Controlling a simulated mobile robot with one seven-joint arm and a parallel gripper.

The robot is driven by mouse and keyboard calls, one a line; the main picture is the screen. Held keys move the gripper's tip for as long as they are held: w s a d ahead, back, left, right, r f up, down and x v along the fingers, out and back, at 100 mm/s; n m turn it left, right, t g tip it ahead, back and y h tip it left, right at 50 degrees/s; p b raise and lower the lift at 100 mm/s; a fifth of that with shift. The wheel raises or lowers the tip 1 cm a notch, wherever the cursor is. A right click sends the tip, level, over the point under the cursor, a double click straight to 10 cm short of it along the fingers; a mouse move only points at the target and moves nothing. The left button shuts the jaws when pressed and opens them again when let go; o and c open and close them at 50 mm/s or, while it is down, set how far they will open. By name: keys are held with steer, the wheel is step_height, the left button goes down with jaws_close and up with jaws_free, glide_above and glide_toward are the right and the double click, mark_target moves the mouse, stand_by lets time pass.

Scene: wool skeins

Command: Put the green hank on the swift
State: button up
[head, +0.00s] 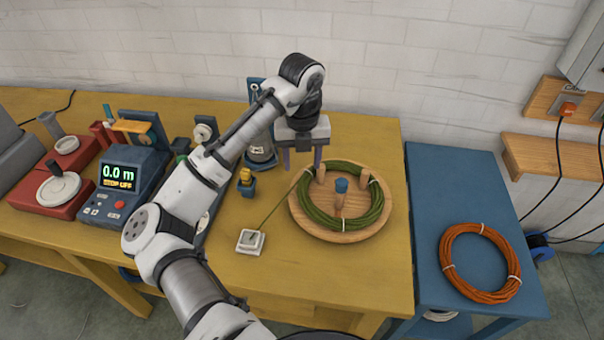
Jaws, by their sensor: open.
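The green hank (318,215) lies as a ring on the swift (345,238), a round wooden disc with upright pegs and a blue centre knob (341,185). The hank appears to go around the pegs. A green strand runs from its left side to a small white square pad (251,241) on the table. My gripper (302,168) is open and points down at the upper left edge of the swift. Its fingers are apart, and I see nothing between them. Whether a fingertip touches the hank I cannot tell.
An orange hank (481,262) lies on the blue side table (432,190) at the right. A blue meter box (122,180) reading 0.0 m and a red device (55,190) stand at the left. The yellow table's front right is clear.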

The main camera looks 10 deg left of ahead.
step_height(320, 180, up, 2)
stand_by(0.4)
